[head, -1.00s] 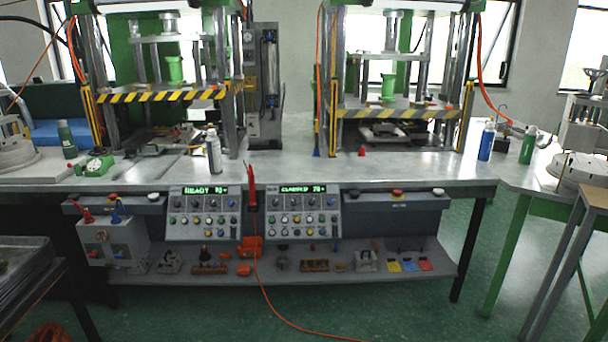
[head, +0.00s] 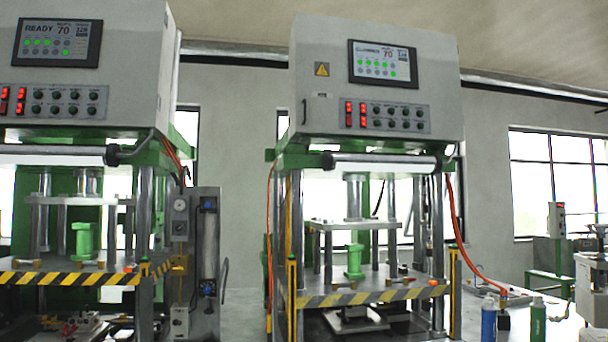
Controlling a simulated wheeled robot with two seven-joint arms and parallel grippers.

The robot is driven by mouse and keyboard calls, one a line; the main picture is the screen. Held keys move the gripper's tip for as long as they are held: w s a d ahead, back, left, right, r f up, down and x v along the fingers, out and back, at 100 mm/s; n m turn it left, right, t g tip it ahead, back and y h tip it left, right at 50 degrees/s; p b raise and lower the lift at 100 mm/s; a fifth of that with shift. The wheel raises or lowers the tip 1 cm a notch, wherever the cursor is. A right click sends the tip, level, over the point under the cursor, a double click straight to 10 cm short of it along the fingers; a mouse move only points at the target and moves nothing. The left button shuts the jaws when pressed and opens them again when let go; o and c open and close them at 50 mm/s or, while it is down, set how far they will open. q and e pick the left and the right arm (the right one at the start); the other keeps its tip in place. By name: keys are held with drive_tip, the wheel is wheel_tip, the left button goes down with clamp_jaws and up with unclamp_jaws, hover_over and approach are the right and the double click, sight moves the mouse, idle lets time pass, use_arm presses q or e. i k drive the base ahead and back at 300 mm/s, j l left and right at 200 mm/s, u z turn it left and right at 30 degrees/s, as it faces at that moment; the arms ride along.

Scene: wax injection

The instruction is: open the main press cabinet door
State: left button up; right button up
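Two presses stand side by side in the head view. The right press has a grey cabinet (head: 440,75) on top, with a screen (head: 383,62), a yellow warning triangle, and a panel of red displays and dark buttons. A small dark handle (head: 304,110) shows near the left edge of its front. The front looks closed. The left press has a similar grey cabinet (head: 140,80) with a screen reading READY, cut off by the left picture edge. I cannot tell which of the two is the main press. Neither of my grippers is in view.
Yellow-black striped bars (head: 375,296) cross the front of the presses. A grey unit with a clear tube (head: 208,250) stands between them. Blue (head: 489,318) and green (head: 538,319) bottles stand at the lower right. Orange hoses hang beside the right press.

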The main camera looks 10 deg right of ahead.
sight(339, 61)
drive_tip(key=i+z, duration=0.7)
drive_tip(key=i+j+z, duration=0.2)
drive_tip(key=i+z, duration=0.15)
drive_tip(key=i+l+z, duration=0.15)
drive_tip(key=i+z, duration=0.9)
drive_tip(key=z, duration=0.2)
drive_tip(key=i+z, duration=0.25)
drive_tip(key=i, duration=0.8)
drive_tip(key=i+u, duration=0.1)
drive_tip(key=u, duration=4.05)
